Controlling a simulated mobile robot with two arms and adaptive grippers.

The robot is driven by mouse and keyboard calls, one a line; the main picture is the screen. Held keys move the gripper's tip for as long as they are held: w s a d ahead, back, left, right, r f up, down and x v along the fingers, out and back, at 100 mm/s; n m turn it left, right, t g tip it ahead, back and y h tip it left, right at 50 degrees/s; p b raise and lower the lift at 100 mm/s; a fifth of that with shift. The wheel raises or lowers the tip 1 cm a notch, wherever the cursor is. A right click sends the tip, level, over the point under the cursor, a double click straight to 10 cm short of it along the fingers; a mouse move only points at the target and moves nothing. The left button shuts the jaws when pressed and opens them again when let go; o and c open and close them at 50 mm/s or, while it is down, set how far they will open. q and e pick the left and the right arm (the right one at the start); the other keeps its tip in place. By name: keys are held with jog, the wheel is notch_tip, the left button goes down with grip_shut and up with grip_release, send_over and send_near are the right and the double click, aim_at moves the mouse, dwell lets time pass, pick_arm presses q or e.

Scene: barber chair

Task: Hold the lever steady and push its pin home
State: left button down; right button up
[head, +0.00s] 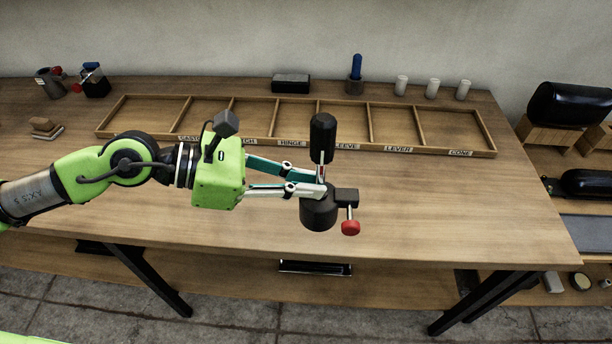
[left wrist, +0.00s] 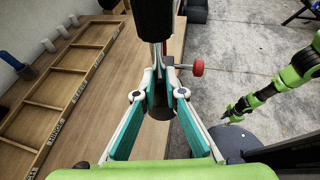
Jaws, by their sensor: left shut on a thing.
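The lever has a black handle (head: 323,137), a metal stem and a round black body (head: 318,214). My left gripper (head: 322,188) is shut on its stem, between handle and body. The handle also shows at the top of the left wrist view (left wrist: 153,18). A block on the body's right side carries a pin with a red knob (head: 350,228). Some bare metal shows between block and knob. The red knob is also in the left wrist view (left wrist: 197,67). Whether the body touches the table is unclear. My right gripper (left wrist: 236,112) is small at the right, its fingers unclear.
A wooden tray (head: 482,154) with labelled compartments lies behind the lever on the table (head: 440,205). White cylinders (head: 432,88), a dark box (head: 291,83) and a blue-handled item (head: 356,72) stand behind it. The table in front of the tray is mostly clear.

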pick_arm(q)
jog(key=shift+w, duration=0.1)
pick_arm(e)
jog(key=shift+f, duration=0.1)
